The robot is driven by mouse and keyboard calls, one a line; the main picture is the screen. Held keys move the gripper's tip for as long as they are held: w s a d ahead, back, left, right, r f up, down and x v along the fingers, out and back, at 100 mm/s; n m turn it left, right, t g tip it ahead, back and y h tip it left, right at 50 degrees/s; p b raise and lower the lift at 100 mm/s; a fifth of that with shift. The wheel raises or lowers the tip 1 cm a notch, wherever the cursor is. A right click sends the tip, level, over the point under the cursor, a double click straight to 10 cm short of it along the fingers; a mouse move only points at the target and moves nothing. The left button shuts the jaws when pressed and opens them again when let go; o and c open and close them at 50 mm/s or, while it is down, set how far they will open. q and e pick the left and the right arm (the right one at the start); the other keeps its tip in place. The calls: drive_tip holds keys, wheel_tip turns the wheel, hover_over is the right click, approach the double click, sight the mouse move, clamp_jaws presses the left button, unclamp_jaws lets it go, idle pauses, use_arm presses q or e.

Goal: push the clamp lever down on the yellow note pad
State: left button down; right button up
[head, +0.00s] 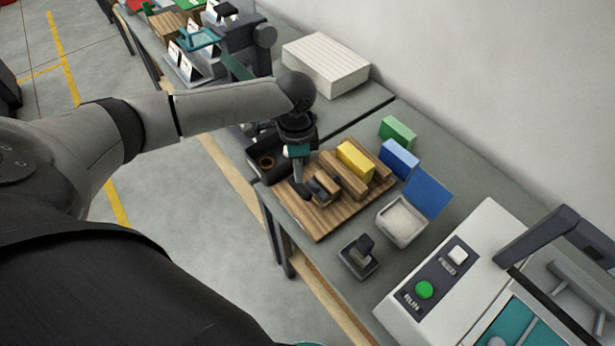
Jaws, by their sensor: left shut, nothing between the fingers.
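The yellow note pad (355,160) stands on edge in a stepped wooden holder (377,183) on a striped wooden board (321,226). A dark piece (323,190) with a wooden block beside it sits on the board in front of the pad; it may be part of the clamp, but I cannot make out the lever. My left gripper (305,193) points down over the left part of the board, shut and empty, just left of the dark piece. I cannot tell whether it touches that piece. My right gripper is not in view.
A green block (397,132) and a blue block (399,160) stand behind the board. A black bin (262,172) is left.

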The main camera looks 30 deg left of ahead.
use_arm(q)
wheel_tip(320, 180, up, 9)
drive_tip(key=p, duration=0.6)
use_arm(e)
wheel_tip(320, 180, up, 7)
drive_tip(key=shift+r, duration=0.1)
